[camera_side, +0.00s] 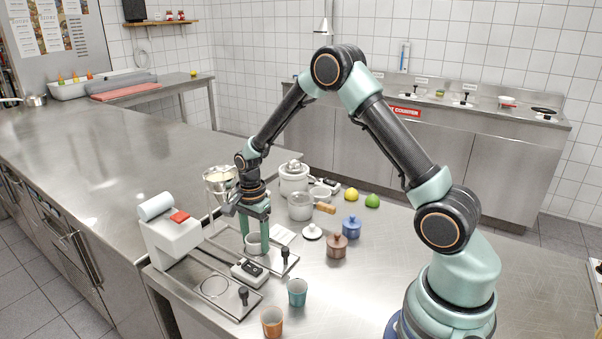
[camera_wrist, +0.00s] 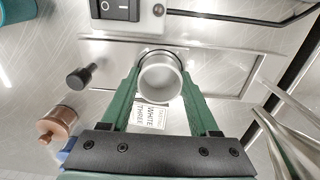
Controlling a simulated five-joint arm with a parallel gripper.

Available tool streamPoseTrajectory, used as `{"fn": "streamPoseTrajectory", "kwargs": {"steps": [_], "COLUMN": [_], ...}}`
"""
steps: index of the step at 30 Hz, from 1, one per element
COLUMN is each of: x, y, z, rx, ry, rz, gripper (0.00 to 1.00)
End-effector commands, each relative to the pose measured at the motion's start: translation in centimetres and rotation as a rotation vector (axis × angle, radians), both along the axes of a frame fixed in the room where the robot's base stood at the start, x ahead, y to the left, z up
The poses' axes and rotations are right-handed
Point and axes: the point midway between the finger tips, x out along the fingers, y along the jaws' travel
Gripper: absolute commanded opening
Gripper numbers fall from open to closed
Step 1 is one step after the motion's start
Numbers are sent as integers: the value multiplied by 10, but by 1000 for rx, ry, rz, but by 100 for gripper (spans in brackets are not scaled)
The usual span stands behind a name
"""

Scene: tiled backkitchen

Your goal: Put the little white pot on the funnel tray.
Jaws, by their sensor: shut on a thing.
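The little white pot (camera_side: 254,243) is between the two green fingers of my gripper (camera_side: 257,232), which is shut on it. In the wrist view the pot (camera_wrist: 161,79) shows its round open mouth between the fingertips. It looks upright, over the steel tray with a black knob (camera_side: 272,261) beside the funnel stand. The tray (camera_wrist: 205,52) also shows in the wrist view, with a dark ring edge just behind the pot. I cannot tell whether the pot's base touches the tray. The funnel (camera_side: 219,180) is up on its stand, behind my gripper.
A switch box (camera_side: 249,271) stands in front of the tray, with a second knobbed tray (camera_side: 214,291) nearer. Teal (camera_side: 297,292) and copper (camera_side: 272,321) cups are at the front.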

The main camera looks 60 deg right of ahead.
Motion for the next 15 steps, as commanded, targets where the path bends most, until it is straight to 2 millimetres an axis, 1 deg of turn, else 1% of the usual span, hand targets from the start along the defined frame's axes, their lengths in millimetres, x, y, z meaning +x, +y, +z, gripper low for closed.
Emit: {"fn": "streamPoseTrajectory", "kwargs": {"steps": [10, 11, 12, 13, 15], "x": [0, 0, 0, 0, 0], "y": [0, 0, 0, 0, 0], "z": [-1, -1, -1, -1, -1], "rx": [0, 0, 0, 0, 0], "ry": [-1, -1, -1, -1, 0], "rz": [0, 0, 0, 0, 0], "gripper": [0, 73, 88, 96, 96]}}
